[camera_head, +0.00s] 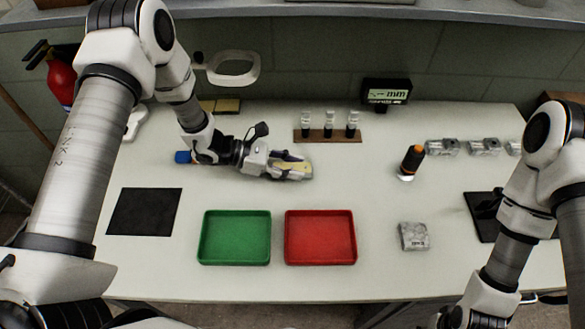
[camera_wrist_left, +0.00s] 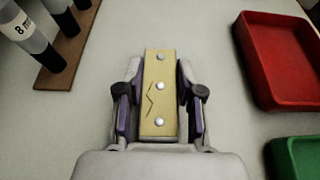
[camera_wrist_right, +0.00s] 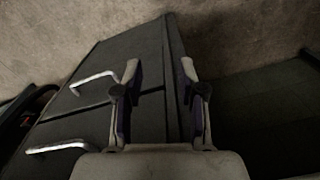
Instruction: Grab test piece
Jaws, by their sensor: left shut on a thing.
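The test piece is a yellow strip with several rivet heads and a dark zigzag crack, seen in the left wrist view (camera_wrist_left: 160,95). My left gripper (camera_head: 290,168) is shut on it, one finger on each long side. In the head view the yellow strip (camera_head: 287,165) shows between the fingers, behind the trays. I cannot tell whether it touches the table. My right gripper (camera_wrist_right: 160,80) is open and empty in the right wrist view, pointing down past dark drawers; its fingers are out of the head view.
A green tray (camera_head: 234,261) and a red tray (camera_head: 320,261) stand at the front middle. A wooden rack (camera_head: 327,136) with 3 dark-bodied tools is behind. An orange-topped tool (camera_head: 411,162) and grey block (camera_head: 413,236) stand right. A black mat (camera_head: 144,212) lies left.

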